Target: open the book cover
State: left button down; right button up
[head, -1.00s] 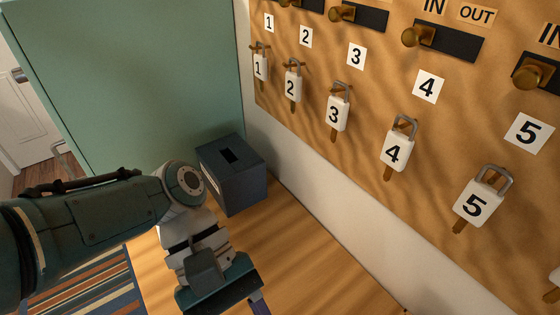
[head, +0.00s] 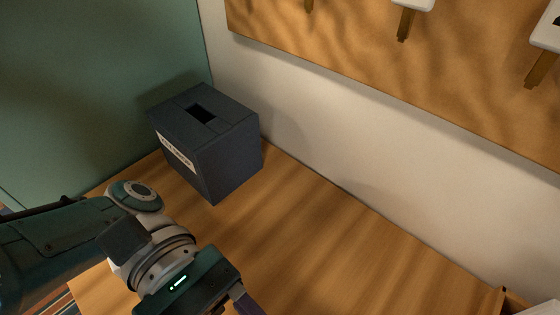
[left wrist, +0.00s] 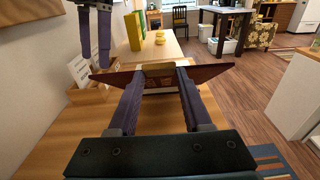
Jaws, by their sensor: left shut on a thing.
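In the left wrist view a dark red-brown book (left wrist: 212,73) spans across my fingertips, seen nearly edge-on, with a tan strip in its middle. My left gripper (left wrist: 160,72) is shut on it, one purple finger on each side of the tan part. How far the cover stands open cannot be told. In the head view my left gripper (head: 243,299) is at the bottom edge, mostly cut off, and the book is out of view. My right gripper (left wrist: 95,50) hangs at the upper left of the left wrist view, its two fingers apart with nothing between them.
A wooden holder with white cards (left wrist: 88,92) is beside the book. Hooks board (head: 400,60) hangs above. Desk's middle is clear.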

pick_arm(q)
jog(key=shift+s+d+f, duration=0.1)
jog(key=shift+s+f, duration=0.1)
jog(key=shift+f, duration=0.15)
jog(key=c, duration=0.5)
grip_release()
jog(key=shift+o, duration=0.8)
jog(key=shift+s+d+r, duration=0.2)
jog(key=r+p, duration=1.9)
jog(key=r, duration=0.1)
jog(key=shift+w+a+r+p, duration=0.1)
jog(key=shift+w+a+p, duration=0.2)
jog(key=shift+w+p, duration=0.1)
